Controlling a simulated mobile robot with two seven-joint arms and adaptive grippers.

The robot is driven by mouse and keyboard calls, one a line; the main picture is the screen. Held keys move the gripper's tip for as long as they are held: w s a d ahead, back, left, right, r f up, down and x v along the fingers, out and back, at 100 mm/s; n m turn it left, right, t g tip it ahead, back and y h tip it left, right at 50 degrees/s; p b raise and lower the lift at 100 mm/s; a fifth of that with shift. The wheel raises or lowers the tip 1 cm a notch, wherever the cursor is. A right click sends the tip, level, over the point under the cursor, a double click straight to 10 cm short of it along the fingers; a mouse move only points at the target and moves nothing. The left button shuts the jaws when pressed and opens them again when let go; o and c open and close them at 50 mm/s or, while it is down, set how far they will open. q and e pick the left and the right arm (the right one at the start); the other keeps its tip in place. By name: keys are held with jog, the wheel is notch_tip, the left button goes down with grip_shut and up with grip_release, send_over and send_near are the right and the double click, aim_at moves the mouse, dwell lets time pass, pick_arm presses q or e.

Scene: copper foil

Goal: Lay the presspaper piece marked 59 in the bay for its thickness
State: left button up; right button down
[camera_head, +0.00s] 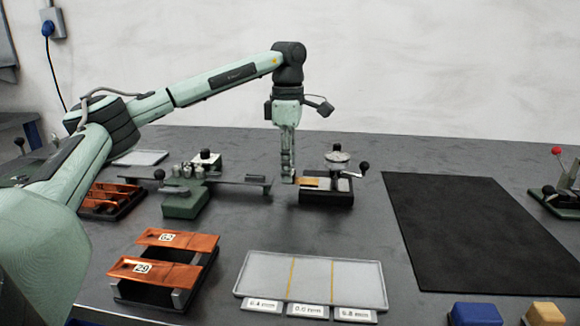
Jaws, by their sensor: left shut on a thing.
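My left gripper (289,179) points down at the middle of the table. It is shut on a small tan piece (309,182), which sticks out to its right at the black base of a gauge (328,197). No number can be read on this piece, and I cannot tell whether it rests on the gauge. The shallow grey tray (349,286) at the front has three bays split by yellow lines. Its white labels (308,310) end in "mm", but the figures are hard to read. The bays look empty. My right gripper is not in view.
A rack at front left holds orange-brown strips marked 62 (167,238) and 29 (143,268). A green-based fixture (185,203) stands left of my gripper. A black mat (460,235) lies bare on the right. Blue (475,313) and yellow (545,314) blocks sit at the front edge.

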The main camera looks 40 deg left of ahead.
pick_arm(q)
jog(key=shift+r, duration=0.1)
jog(key=shift+r, duration=3.45)
